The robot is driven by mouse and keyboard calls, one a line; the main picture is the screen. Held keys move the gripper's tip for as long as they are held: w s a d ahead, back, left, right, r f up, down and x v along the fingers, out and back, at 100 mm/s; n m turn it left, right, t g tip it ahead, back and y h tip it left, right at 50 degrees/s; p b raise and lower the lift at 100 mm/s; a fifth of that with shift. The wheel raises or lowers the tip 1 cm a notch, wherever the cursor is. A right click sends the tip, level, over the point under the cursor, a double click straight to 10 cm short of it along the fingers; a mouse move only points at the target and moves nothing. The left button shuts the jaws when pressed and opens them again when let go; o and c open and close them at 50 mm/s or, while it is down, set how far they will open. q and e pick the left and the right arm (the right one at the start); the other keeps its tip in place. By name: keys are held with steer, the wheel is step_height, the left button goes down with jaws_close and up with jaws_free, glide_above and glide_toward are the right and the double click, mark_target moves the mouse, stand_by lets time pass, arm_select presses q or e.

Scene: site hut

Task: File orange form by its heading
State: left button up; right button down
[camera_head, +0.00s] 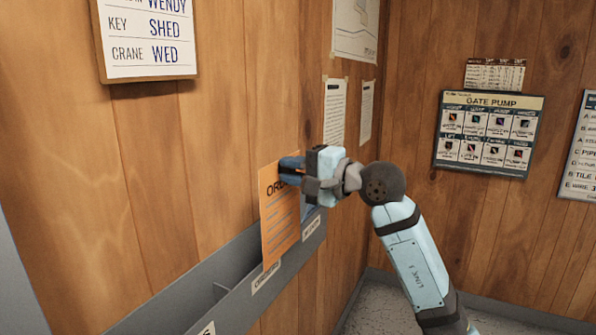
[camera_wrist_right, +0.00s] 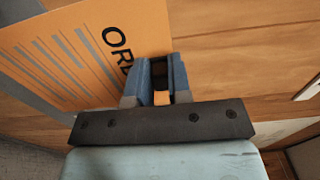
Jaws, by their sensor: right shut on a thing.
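My right gripper (camera_head: 290,168) is shut on the upper edge of an orange form (camera_head: 278,222). The form hangs nearly upright, and its heading begins "ORD"; the rest is hidden by the fingers. The form (camera_wrist_right: 75,50) and my right gripper (camera_wrist_right: 160,78) also show in the right wrist view. A grey wall rack (camera_head: 185,295) runs along the left wall, with white labels on its front. The form's lower edge overlaps the rack near the middle label (camera_head: 266,278), too small to read surely. I cannot tell whether that edge is inside a slot. My left gripper is out of view.
Another label (camera_head: 312,227) sits farther along the rack, and one (camera_head: 207,329) is cut off nearer me. A board (camera_head: 148,38) listing key and crane hangs above. A gate pump poster (camera_head: 488,133) is on the far wall.

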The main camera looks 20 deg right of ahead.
steer(key=shift+x, duration=0.9)
steer(key=shift+p+x, duration=0.5)
steer(key=shift+x, duration=1)
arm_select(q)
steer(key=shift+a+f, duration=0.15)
arm_select(e)
steer(key=shift+w+a+f, duration=0.3)
steer(key=shift+w+a, duration=0.15)
steer(key=shift+w, duration=0.1)
steer(key=shift+w+a, duration=0.15)
steer(key=shift+w+a, duration=0.15)
steer(key=shift+w, duration=0.1)
